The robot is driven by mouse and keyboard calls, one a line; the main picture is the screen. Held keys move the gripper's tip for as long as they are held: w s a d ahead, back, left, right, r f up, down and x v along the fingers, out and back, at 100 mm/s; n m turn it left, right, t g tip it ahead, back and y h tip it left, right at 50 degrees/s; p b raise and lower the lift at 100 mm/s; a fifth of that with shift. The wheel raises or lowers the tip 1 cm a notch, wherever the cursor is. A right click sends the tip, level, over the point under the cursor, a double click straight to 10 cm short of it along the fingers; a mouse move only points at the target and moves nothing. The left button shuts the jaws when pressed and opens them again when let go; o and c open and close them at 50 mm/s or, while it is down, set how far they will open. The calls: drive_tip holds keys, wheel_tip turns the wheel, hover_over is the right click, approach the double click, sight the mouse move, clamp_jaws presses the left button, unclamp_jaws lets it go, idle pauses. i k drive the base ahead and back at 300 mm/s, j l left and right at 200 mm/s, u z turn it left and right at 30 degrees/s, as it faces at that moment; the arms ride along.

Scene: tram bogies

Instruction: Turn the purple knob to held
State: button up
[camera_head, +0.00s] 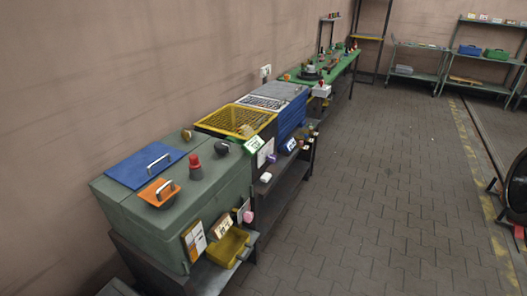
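A small purple knob (271,158) shows on the front side of the dark unit under the yellow basket, close to a white label plate. A second small knob (248,217), more pink, sits on the front of the grey-green cabinet (150,228) near a pale plate. Both are too small to read which way they point, and any marks around them cannot be made out. My gripper is not in view.
The cabinet top carries a blue lid (146,163), an orange hatch (159,192) and a red button (195,167). A yellow tray (228,246) juts out in front. The paved floor (375,205) to the right is clear. A green workbench (338,67) stands farther back.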

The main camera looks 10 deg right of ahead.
sight(272, 159)
drive_tip(key=i+l, duration=0.35)
drive_tip(key=i, duration=0.2)
drive_tip(key=i+l, duration=0.35)
drive_tip(key=i, duration=0.25)
drive_tip(key=i+l, duration=0.4)
drive_tip(key=i, duration=0.15)
drive_tip(key=i+l, duration=0.35)
drive_tip(key=i, duration=0.25)
